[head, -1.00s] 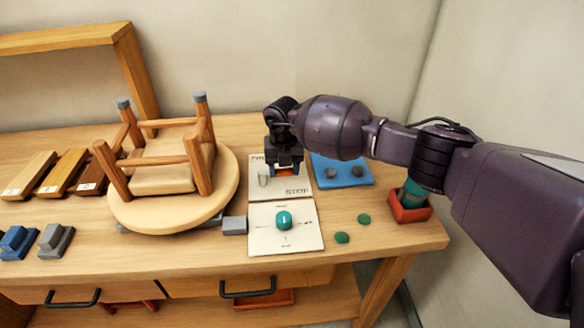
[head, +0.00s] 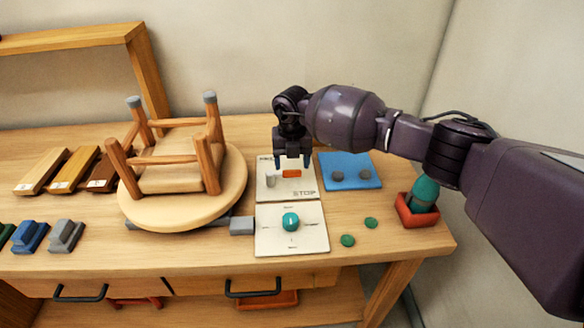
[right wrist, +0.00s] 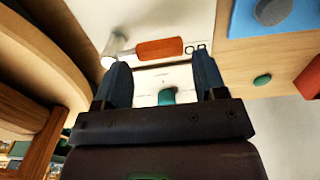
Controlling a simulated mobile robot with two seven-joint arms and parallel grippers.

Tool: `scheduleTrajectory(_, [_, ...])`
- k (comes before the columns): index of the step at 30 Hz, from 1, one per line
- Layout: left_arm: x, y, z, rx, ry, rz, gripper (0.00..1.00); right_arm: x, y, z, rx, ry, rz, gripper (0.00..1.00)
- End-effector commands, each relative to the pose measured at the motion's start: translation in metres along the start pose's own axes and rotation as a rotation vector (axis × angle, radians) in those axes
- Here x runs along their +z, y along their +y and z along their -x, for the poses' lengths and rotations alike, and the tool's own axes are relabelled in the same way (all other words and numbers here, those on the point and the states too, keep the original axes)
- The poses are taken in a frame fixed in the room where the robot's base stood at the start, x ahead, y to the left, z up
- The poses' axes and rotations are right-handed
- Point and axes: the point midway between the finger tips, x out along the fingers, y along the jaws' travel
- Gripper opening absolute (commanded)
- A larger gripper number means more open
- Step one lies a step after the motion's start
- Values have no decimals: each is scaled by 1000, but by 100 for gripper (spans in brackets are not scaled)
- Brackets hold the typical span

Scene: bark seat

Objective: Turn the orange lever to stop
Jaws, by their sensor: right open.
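The orange lever (head: 291,173) lies sideways above the white panel (head: 264,194). Its orange handle points right from a grey post (head: 270,181), with the word STOP printed on the panel below it in the head view. In the right wrist view the orange handle (right wrist: 160,48) covers part of the word, and only its last letters show beyond the handle's right end. My right gripper (head: 293,163) is open just above and behind the handle, fingers pointing down. In the right wrist view its fingertips (right wrist: 161,68) stand apart, with nothing between them. My left gripper is not in view.
A second white panel with a green knob (head: 291,222) lies in front. A blue pad (head: 350,170) is at right, near a red holder (head: 417,215) with a green object. An upturned stool (head: 180,165) stands left. Two green discs (head: 348,240) lie near the front edge.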

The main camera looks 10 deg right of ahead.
Motion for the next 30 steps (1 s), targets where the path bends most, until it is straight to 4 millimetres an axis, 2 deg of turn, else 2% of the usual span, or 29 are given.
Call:
scheduleTrajectory(1, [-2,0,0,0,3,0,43,1,0,12,1,-3,0,65])
scheduleTrajectory(6, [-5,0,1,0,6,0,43,0,0,43,1,-2,0,65])
scheduleTrajectory(12, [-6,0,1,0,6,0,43,0,0,68,0,0,-2,65])
scheduleTrajectory(18, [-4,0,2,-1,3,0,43,0,0,77,1,1,-1,65])
scheduleTrajectory(30, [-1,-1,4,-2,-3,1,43,0,0,77,0,1,-2,65])
